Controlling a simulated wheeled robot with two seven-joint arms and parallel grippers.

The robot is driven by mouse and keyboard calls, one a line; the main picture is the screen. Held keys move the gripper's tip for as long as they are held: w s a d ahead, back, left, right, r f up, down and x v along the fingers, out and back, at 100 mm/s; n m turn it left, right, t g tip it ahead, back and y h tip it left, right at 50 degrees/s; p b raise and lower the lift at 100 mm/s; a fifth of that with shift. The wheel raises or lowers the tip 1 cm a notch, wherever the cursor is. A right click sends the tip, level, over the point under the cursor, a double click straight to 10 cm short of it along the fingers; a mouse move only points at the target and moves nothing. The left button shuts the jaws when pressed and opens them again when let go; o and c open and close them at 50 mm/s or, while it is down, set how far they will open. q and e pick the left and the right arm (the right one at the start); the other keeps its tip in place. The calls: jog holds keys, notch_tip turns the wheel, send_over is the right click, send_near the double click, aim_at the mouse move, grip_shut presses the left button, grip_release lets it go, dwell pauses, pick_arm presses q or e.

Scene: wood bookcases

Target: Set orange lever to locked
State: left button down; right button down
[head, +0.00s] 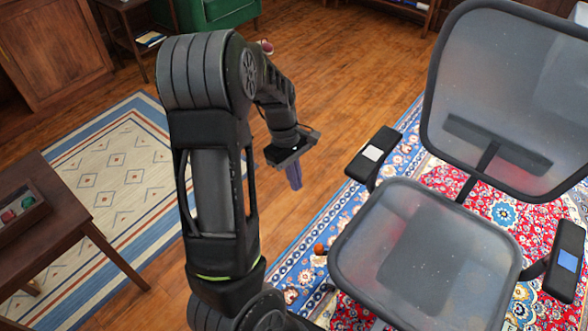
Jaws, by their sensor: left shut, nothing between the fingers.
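An office chair with a grey mesh seat (400,262) and mesh backrest (515,100) stands at the right of the head view. A small orange knob (319,249), which looks like the end of the orange lever, shows at the left edge of the seat. The rest of the lever is hidden, and its setting cannot be told. My left gripper (295,182) is shut and empty, its purple fingers pointing down. My right gripper is not in view.
The left armrest (374,156) bears a white patch and the right armrest (566,262) a blue one. A wooden table (60,215) with a tray (20,212) stands at the left. Patterned rugs lie on the wood floor (320,80). A green armchair (215,12) is at the back.

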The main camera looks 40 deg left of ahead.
pick_arm(q)
jog(key=shift+v, duration=1.2)
